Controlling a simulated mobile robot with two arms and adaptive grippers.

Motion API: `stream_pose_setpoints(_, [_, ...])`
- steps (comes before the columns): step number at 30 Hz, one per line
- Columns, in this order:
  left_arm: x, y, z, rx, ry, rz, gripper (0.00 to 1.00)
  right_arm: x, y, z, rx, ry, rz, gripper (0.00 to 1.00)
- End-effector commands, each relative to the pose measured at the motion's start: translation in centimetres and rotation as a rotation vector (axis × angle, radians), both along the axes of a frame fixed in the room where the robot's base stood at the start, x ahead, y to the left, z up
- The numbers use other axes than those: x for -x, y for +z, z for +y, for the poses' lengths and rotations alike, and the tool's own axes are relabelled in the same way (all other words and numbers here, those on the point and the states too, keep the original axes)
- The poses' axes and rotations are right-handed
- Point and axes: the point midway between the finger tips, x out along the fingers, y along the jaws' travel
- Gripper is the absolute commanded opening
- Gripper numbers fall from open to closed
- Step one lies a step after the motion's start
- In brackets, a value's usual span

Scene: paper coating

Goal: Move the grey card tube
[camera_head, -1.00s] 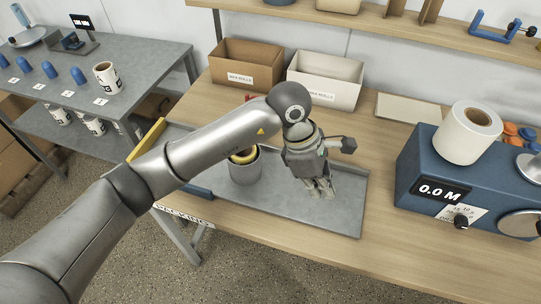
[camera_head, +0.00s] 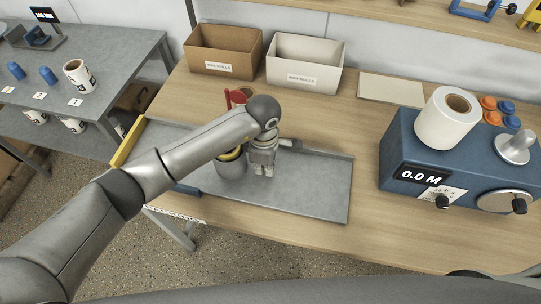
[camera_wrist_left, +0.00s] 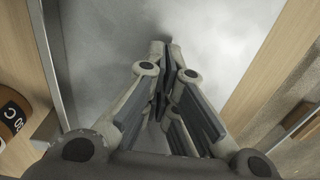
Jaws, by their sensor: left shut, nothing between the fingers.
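A grey cylinder (camera_head: 231,168) stands upright in the grey tray, with a yellow ring at its top; it looks like the grey card tube, though my forearm partly covers it. My left gripper (camera_head: 262,171) points down over the tray just right of the cylinder. Its fingers are shut and empty. In the left wrist view the gripper (camera_wrist_left: 163,62) shows its fingers together above the bare tray floor. I cannot tell whether it touches the cylinder. My right gripper is not in view.
The grey tray (camera_head: 315,188) is bare on its right side. Behind it stand a brown box (camera_head: 225,60), a white box (camera_head: 306,74) and a red object (camera_head: 235,97). A blue machine (camera_head: 405,150) with a white roll (camera_head: 446,122) stands at the right.

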Motion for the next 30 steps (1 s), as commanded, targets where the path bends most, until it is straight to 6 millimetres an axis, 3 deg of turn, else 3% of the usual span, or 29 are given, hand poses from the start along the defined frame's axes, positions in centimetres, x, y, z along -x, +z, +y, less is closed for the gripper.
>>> stream_pose_setpoints(1, [-0.1, 0.4, 0.7, -0.002, 0.003, 0.002, 0.00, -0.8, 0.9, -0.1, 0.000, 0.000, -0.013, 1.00])
stream_pose_setpoints(5, [-0.4, 0.2, 1.7, 0.000, 0.002, 0.003, 0.00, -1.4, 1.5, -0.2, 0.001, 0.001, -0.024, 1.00])
stream_pose_setpoints(21, [-0.9, -0.1, 2.7, 0.000, 0.000, 0.000, 0.00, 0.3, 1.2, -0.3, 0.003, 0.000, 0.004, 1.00])
stream_pose_setpoints(30, [-2.8, -0.5, 8.5, -0.004, 0.003, -0.002, 0.00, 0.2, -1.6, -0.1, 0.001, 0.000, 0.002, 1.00])
